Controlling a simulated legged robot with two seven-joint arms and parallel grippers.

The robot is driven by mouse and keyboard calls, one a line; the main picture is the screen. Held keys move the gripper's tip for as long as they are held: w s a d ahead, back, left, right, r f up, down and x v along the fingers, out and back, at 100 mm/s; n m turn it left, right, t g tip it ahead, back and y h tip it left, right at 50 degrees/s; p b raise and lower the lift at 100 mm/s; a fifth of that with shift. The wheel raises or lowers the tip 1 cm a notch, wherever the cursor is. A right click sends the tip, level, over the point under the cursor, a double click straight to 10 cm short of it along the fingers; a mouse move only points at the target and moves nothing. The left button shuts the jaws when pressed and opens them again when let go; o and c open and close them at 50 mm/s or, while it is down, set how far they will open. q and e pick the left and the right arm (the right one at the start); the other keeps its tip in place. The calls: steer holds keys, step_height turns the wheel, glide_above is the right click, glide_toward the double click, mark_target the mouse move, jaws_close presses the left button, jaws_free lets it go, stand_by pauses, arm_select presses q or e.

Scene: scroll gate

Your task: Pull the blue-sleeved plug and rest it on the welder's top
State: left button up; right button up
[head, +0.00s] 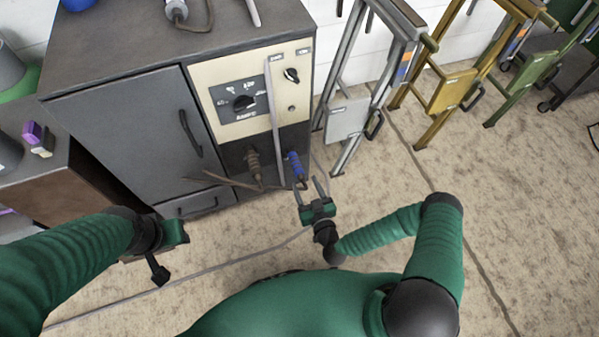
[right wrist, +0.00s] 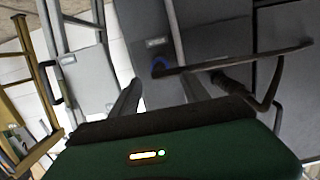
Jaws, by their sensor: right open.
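The welder (head: 130,125) is a grey cabinet with a cream control panel and a flat dark top (head: 150,38). The blue-sleeved plug (head: 295,165) sits at the lower right of its front, beside a brown-sleeved plug (head: 253,162). My right gripper (head: 311,188) is open and empty, just below and in front of the blue-sleeved plug, apart from it as far as I can tell.
Cables hang from the plugs, and a grey cable (head: 200,270) runs along the floor. A grey metal gate frame (head: 350,115) and a yellow one (head: 455,90) stand to the right. A grey connector (head: 177,11) lies on the welder's top at the back.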

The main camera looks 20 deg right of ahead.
mark_target(297, 167)
steer(key=w+b, duration=0.1)
steer(key=w, duration=0.1)
steer(key=w+f+b, duration=0.1)
steer(key=w, duration=0.2)
steer(key=w+b, duration=0.1)
steer(key=w, duration=0.2)
steer(key=shift+w+a+f, duration=0.15)
steer(key=shift+a+f, duration=0.05)
steer(key=shift+f, duration=0.05)
steer(key=shift+w, duration=0.35)
steer(key=shift+r, duration=0.1)
jaws_close()
steer(key=c, duration=0.6)
jaws_free()
jaws_close()
steer(key=shift+s, duration=0.2)
